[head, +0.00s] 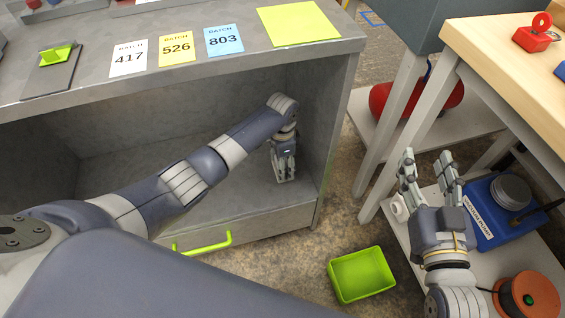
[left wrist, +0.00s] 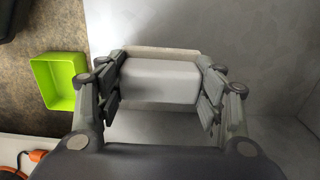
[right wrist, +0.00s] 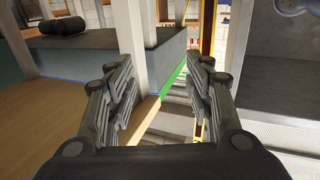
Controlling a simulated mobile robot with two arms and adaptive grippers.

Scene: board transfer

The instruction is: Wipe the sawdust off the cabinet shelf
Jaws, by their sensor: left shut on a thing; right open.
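The grey cabinet (head: 335,48) has an open shelf (head: 235,185) under its top. My left arm reaches into it. My left gripper (head: 285,178) points down near the right end of the shelf, low over its floor. In the left wrist view it is shut on a pale block (left wrist: 160,82), held between both fingers. The block is hardly visible in the head view, and I cannot tell whether it touches the shelf. I can make out no sawdust; my arm hides part of the shelf. My right gripper (head: 428,162) is open and empty, outside the cabinet at the right.
A green bin (head: 362,274) stands on the floor right of the cabinet. A green handle (head: 204,244) sticks out below the shelf. The wooden bench (head: 500,50) and a lower shelf with a blue vacuum pump (head: 490,215) are close to my right gripper.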

